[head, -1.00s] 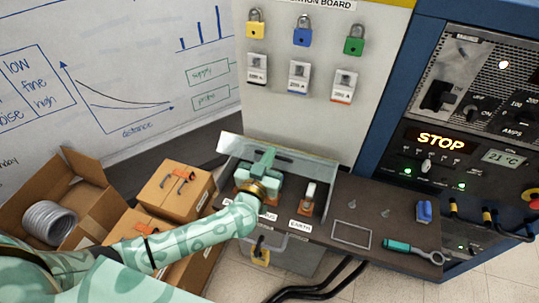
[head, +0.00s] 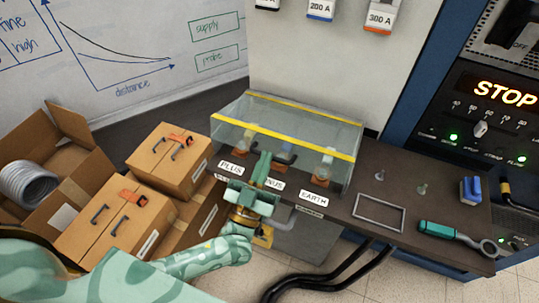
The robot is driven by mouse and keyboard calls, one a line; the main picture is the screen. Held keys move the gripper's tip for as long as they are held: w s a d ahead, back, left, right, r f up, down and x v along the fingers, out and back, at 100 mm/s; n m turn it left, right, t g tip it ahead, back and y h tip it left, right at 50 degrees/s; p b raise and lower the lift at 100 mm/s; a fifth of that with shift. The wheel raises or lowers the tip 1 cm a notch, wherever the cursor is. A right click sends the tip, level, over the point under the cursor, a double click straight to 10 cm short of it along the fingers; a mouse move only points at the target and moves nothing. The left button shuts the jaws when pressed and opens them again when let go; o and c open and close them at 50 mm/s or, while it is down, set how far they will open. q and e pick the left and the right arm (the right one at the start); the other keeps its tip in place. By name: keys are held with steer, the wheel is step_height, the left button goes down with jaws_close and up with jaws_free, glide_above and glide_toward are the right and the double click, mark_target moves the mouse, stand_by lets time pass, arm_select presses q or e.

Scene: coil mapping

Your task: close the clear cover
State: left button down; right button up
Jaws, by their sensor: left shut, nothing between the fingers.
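The clear cover (head: 310,120) with yellow edge strips lies down over the terminals at the left of the dark bench. Its front yellow strip runs just above the labels PLUS, a partly hidden one, and EARTH (head: 314,198). Terminal posts show blurred through it. My left gripper (head: 262,165) is shut and empty, at the front edge of the cover, in front of the middle label. Whether it touches the cover I cannot tell. My right gripper is not in view.
On the bench (head: 440,190) to the right are a grey rectangular frame (head: 380,212), two small pegs, a blue block (head: 470,190) and a teal-handled wrench (head: 450,234). Cardboard boxes (head: 115,220) stand at the left. Black cables (head: 330,275) hang below the bench. The blue cabinet reads STOP.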

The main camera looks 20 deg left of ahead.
arm_select(q)
steer(key=shift+s+f+b, duration=0.2)
steer(key=shift+f+b, duration=0.25)
steer(key=shift+f, duration=0.6)
